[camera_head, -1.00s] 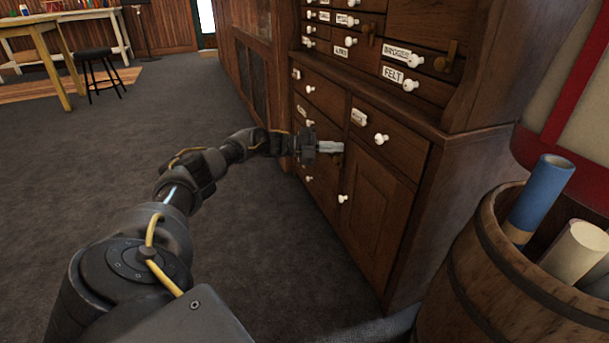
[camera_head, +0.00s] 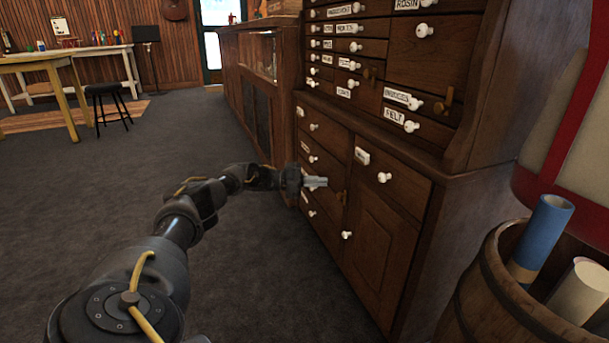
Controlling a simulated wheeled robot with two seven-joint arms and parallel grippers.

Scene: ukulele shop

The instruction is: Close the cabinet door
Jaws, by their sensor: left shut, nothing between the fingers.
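The brown wooden cabinet (camera_head: 448,195) stands on the right, with labelled drawers above and below. Its lower door (camera_head: 378,248), a panelled one with a white knob (camera_head: 347,235), sits flush or nearly flush with the front; I see no clear gap. My left gripper (camera_head: 318,182) is shut and empty. It is in front of the lower drawers, left of the door, pointing right, and appears apart from the door. It hides part of the drawer column. My right gripper does not show.
A barrel (camera_head: 487,292) with rolled tubes, one blue (camera_head: 541,235), stands at the right front near the cabinet. A black stool (camera_head: 112,105) and a yellow-legged table (camera_head: 62,95) are at the far left. The grey carpet between is clear.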

